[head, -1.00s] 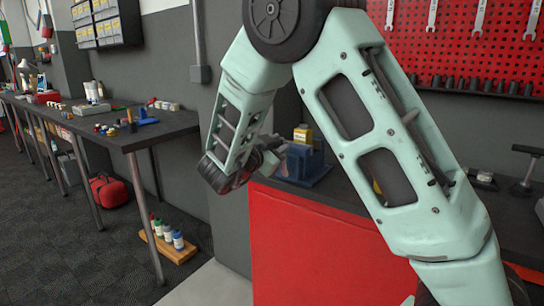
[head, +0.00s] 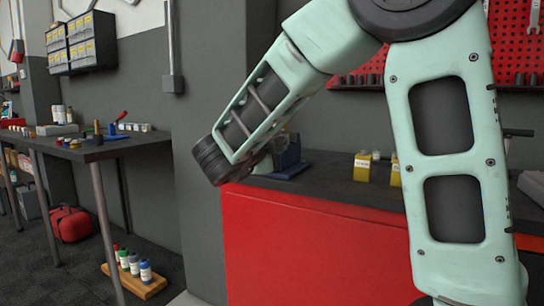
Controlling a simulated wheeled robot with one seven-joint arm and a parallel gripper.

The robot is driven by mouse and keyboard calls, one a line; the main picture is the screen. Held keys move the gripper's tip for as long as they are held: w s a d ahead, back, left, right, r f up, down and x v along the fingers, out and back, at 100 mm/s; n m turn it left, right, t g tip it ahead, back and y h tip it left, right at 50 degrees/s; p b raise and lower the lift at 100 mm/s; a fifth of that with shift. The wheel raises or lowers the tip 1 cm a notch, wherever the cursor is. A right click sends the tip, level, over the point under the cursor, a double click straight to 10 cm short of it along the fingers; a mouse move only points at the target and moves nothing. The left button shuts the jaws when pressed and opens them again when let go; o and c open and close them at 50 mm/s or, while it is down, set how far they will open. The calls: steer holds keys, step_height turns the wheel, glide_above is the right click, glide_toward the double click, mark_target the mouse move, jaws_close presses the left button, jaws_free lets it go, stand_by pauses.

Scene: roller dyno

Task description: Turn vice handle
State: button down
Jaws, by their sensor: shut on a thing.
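A blue vice (head: 288,158) stands on the dark top of the red workbench, near its left end. My arm's lower link and dark wrist joint are in front of its left part. The vice handle cannot be made out in the head view. My gripper is hidden behind my own wrist and link, so its fingers and any contact with the handle do not show.
A dark side table (head: 90,150) with small items stands at the left. Below it are a red bag (head: 70,224) and bottles on a wooden tray (head: 155,290). A grey wall stands close behind.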

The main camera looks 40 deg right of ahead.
steer(key=shift+s+a+f+m+t+b, duration=0.15)
steer(key=shift+f+m+b, duration=0.25)
steer(key=shift+b, duration=0.35)
steer(key=shift+s+a+f+m+t+b, duration=0.15)
steer(key=shift+f+m+b, duration=0.25)
steer(key=shift+b, duration=0.3)
steer(key=shift+r, duration=0.1)
steer(key=c, duration=1.2)
jaws_free()
steer(key=shift+a, duration=0.1)
steer(key=shift+r, duration=0.1)
steer(key=p+v, duration=0.1)
steer(key=v, duration=1.6)
steer(key=shift+p, duration=0.3)
steer(key=shift+a, duration=0.1)
